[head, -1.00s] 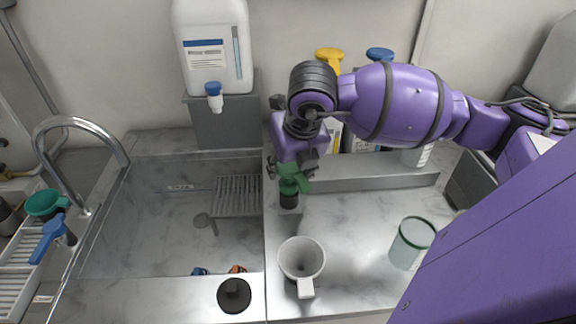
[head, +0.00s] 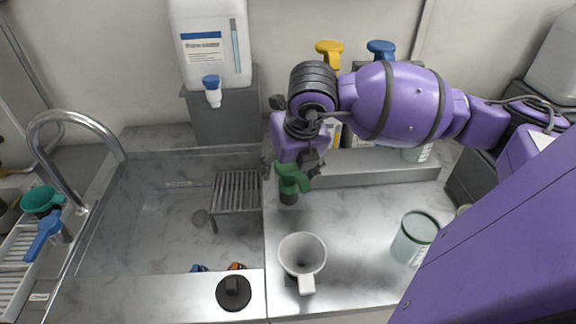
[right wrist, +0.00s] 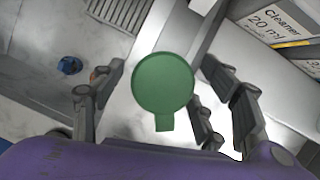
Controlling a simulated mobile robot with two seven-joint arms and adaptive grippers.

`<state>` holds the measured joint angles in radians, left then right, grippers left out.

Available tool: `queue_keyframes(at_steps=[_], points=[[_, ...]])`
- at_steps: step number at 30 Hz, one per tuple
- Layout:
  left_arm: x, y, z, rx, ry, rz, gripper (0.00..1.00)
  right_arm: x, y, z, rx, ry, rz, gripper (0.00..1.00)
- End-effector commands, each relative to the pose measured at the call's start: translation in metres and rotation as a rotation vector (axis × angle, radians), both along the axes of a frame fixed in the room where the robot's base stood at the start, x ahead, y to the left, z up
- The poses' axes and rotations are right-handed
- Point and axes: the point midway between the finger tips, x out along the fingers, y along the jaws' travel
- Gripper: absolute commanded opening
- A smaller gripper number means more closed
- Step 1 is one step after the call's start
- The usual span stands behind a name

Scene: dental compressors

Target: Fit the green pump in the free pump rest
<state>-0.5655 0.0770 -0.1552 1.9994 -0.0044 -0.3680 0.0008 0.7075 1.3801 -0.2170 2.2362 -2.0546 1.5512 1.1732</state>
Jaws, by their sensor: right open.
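The green pump (head: 292,178) stands about upright in the middle of the head view, its head above a short dark cylinder (head: 289,197) at the counter just right of the sink edge. I cannot tell whether this cylinder is the pump rest or part of the pump. My right gripper (head: 291,166) is open, its fingers on both sides of the pump. In the right wrist view the round green pump top (right wrist: 163,85) sits between the spread fingers, with gaps visible on both sides. My left gripper is not in view.
A white funnel-like cup (head: 302,255) and a greenish clear cup (head: 414,238) stand on the right counter. A black knobbed disc (head: 233,292) lies at the front. Yellow (head: 330,49) and blue (head: 381,49) pumps stand behind my arm. The sink (head: 150,225) lies left.

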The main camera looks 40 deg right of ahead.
Motion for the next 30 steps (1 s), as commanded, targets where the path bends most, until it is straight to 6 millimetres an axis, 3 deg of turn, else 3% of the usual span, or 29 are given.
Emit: queue_keyframes(at_steps=[5, 8, 21, 30], points=[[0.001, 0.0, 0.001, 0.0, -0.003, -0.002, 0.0, -0.002, 0.0, 0.006, -0.001, -0.002, 0.001, 0.67], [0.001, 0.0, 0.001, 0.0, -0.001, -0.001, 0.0, -0.006, 0.002, 0.019, -0.001, -0.004, 0.002, 0.67], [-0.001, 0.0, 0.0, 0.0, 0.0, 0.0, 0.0, -0.037, 0.008, 0.098, -0.001, -0.003, 0.001, 0.67], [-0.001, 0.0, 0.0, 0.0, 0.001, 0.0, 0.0, -0.043, 0.01, 0.112, 0.0, 0.0, 0.0, 0.67]])
